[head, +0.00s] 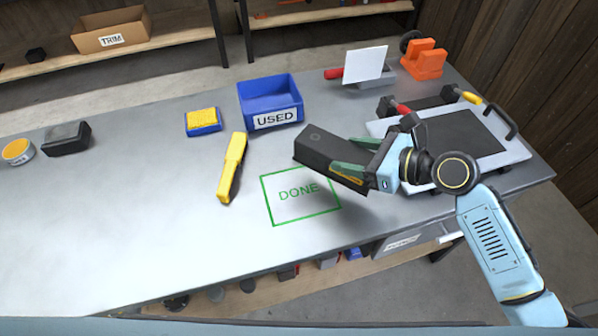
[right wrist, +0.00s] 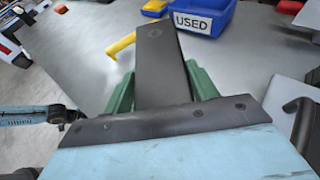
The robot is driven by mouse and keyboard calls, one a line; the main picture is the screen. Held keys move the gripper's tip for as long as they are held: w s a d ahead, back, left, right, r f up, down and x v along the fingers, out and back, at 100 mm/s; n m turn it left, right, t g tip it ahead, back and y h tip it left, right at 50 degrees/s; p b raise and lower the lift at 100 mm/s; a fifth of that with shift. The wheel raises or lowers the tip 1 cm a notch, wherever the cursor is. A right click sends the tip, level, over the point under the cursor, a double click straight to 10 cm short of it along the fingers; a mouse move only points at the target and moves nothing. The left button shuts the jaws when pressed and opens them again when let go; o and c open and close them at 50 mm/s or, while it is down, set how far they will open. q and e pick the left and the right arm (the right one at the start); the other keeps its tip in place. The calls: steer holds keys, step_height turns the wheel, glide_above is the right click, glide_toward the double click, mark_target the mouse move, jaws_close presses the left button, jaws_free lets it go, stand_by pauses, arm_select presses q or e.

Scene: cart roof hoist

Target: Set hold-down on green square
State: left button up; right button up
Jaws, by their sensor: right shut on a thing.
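The green square (head: 274,213) is a green outline marked DONE on the grey bench top. The hold-down (head: 318,146) is a dark, flat bar. My right gripper (head: 352,164) is shut on it and holds it over the upper right part of the square, seemingly above the bench. In the right wrist view the hold-down (right wrist: 160,65) sticks out between the green fingers. It hides part of the square in the head view. My left gripper is not in view.
A blue USED bin (head: 262,92), a yellow sponge (head: 203,121) and a yellow tool (head: 232,168) lie beyond and left of the square. A tray with a dark panel (head: 462,137) stands at the right. The left bench top is mostly free.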

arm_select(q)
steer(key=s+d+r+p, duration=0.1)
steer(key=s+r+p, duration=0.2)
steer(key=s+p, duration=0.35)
arm_select(e)
steer(key=a+r+n+g+b, duration=0.1)
steer(key=a+r, duration=0.1)
steer(key=a, duration=0.6)
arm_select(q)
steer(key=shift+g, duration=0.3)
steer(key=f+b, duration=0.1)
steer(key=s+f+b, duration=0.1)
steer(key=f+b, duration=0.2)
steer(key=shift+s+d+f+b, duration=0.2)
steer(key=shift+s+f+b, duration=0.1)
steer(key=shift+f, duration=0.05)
arm_select(e)
steer(key=shift+y, duration=0.3)
steer(key=f, duration=0.7)
steer(key=s+f, duration=0.1)
steer(key=f, duration=0.2)
steer(key=shift+f, duration=0.15)
steer(key=shift+f, duration=0.1)
steer(key=o, duration=1.1)
